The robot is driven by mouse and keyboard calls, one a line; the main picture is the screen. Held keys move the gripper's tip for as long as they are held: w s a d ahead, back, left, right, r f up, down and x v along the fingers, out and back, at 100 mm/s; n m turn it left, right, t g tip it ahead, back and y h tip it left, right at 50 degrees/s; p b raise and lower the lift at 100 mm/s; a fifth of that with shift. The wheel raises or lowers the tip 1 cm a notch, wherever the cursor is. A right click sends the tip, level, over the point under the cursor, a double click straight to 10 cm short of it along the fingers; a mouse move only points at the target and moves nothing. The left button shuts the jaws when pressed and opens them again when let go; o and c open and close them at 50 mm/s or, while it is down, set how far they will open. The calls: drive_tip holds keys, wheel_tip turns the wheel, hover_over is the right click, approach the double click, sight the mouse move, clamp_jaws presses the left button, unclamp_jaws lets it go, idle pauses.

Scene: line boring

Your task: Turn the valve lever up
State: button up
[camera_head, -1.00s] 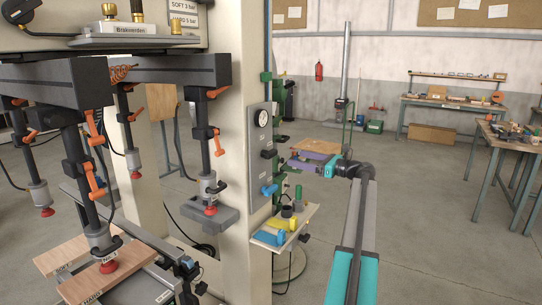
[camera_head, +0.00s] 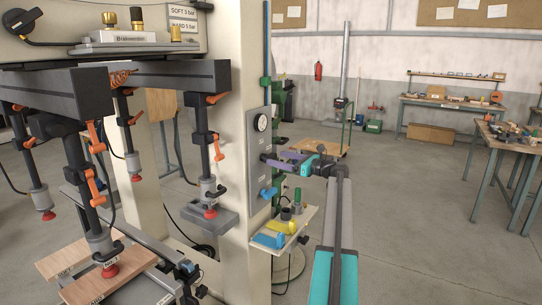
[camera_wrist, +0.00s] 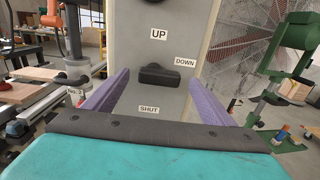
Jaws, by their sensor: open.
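The black valve lever (camera_wrist: 160,75) is on a grey panel (camera_wrist: 135,30) with the labels UP, DOWN and SHUT. In the wrist view its dark handle lies roughly level, between the DOWN and SHUT labels. My gripper (camera_wrist: 158,88) is open, with a purple finger on each side of the lever and a gap to it. Nothing is held. In the head view my gripper (camera_head: 277,158) is close in front of the panel (camera_head: 258,165), at the height of the black lever, which its fingers partly hide.
A blue handle (camera_head: 268,193) is lower on the same panel. Below it a small shelf (camera_head: 300,222) carries yellow, blue and green parts. A round gauge (camera_head: 262,123) is above. A green machine (camera_wrist: 295,45) stands to the right in the wrist view. The floor at right is open.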

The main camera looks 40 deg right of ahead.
sight(273, 157)
drive_tip(key=shift+p+x, duration=0.55)
drive_tip(key=shift+x, duration=1.9)
drive_tip(key=c, duration=1.1)
drive_tip(key=shift+o, duration=0.2)
